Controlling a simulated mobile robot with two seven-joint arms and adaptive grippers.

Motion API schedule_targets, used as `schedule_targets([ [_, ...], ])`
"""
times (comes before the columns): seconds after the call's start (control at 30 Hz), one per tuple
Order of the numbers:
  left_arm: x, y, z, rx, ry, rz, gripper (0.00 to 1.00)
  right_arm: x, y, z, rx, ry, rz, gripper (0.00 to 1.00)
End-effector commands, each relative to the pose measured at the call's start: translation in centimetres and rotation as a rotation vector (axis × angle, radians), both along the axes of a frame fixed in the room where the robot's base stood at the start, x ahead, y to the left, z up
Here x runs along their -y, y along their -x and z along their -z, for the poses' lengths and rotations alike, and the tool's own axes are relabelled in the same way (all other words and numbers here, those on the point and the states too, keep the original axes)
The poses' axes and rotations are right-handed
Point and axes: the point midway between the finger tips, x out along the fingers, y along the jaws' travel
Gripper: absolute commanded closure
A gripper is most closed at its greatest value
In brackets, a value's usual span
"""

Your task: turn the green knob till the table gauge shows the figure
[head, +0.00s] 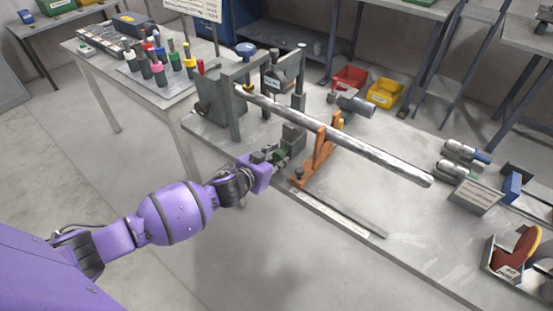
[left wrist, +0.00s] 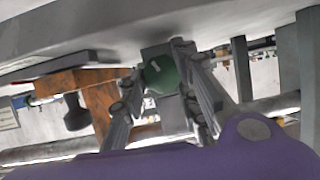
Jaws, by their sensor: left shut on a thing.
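My left arm reaches in from the left in the head view, and its gripper (head: 281,161) is at the front edge of the grey machine table, beside the orange bracket. The left wrist view shows the two fingers of the left gripper (left wrist: 165,95) on either side of the round green knob (left wrist: 162,73), shut on it. A pale mark shows on the knob's face. In the head view the knob is largely hidden by the gripper and cannot be made out clearly. I cannot make out a gauge figure in either view. My right gripper is not in view.
A long metal bar (head: 350,143) runs above the table across the orange bracket (head: 317,158). A side table (head: 92,64) holds several coloured-capped tools. Red (head: 349,78) and yellow (head: 385,94) bins stand behind. The floor in front is clear.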

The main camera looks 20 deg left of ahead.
Motion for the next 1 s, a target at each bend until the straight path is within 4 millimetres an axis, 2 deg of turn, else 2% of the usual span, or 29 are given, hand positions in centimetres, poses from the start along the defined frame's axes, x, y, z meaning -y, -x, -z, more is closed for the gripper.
schedule_targets([
  [0.23,0.7,0.2,0.2,0.026,-0.063,0.007,0.97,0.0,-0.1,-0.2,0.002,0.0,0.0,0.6],
  [0.47,1.0,0.4,0.5,0.082,-0.218,0.008,0.97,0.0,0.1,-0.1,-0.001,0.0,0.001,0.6],
  [0.77,1.2,0.5,1.2,0.177,-0.484,0.01,0.97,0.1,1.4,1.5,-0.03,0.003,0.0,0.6],
  [1.0,1.2,0.6,1.8,0.253,-0.7,0.012,0.97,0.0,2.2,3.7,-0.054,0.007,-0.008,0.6],
])
